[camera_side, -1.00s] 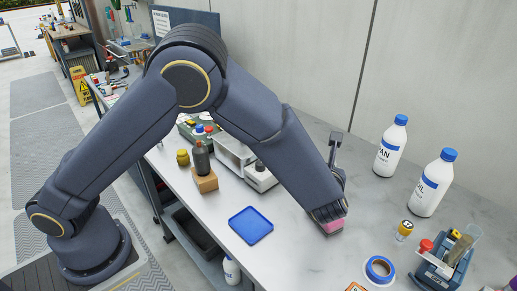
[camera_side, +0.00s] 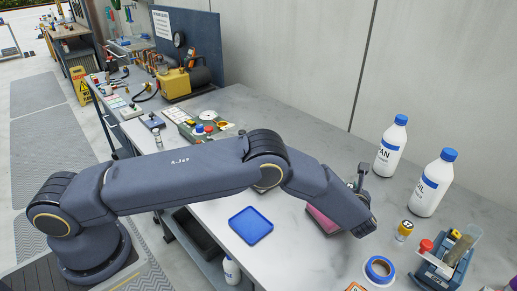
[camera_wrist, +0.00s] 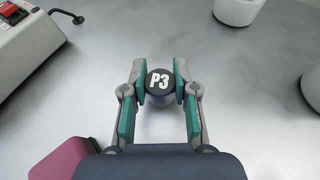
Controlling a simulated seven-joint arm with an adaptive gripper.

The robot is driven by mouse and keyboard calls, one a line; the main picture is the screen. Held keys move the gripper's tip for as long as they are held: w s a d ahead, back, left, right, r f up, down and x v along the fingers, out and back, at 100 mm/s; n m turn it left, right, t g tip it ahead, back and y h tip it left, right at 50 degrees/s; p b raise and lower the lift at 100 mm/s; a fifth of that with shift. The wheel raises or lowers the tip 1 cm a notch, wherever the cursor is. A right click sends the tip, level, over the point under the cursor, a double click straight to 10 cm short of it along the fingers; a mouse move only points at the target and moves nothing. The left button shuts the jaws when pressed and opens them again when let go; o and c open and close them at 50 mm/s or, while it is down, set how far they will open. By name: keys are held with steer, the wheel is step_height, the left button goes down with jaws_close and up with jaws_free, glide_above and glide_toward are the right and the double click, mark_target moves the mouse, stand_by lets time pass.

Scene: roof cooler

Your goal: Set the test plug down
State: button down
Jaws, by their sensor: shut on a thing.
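The test plug (camera_wrist: 160,84) has a round dark top marked "P3" and sits between my gripper's two green-padded fingers in the wrist view. My gripper (camera_wrist: 160,76) is shut on it. The grey worktop lies below the plug; whether the plug touches it I cannot tell. In the side view my forearm and wrist hide the fingers and the plug, at the right half of the bench. A pink block (camera_side: 322,220) lies on the bench left of my wrist; it also shows at the lower left of the wrist view (camera_wrist: 60,161).
A blue tray (camera_side: 251,225) lies near the bench's front edge. Two white bottles (camera_side: 391,148) (camera_side: 432,184) stand at the right. A tape roll (camera_side: 380,269) and a small tool caddy (camera_side: 445,262) are at front right. A red-switched device (camera_wrist: 25,28) is at upper left in the wrist view.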

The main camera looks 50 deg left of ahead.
steer(key=c, duration=0.9)
jaws_free()
steer(key=shift+f, duration=0.1)
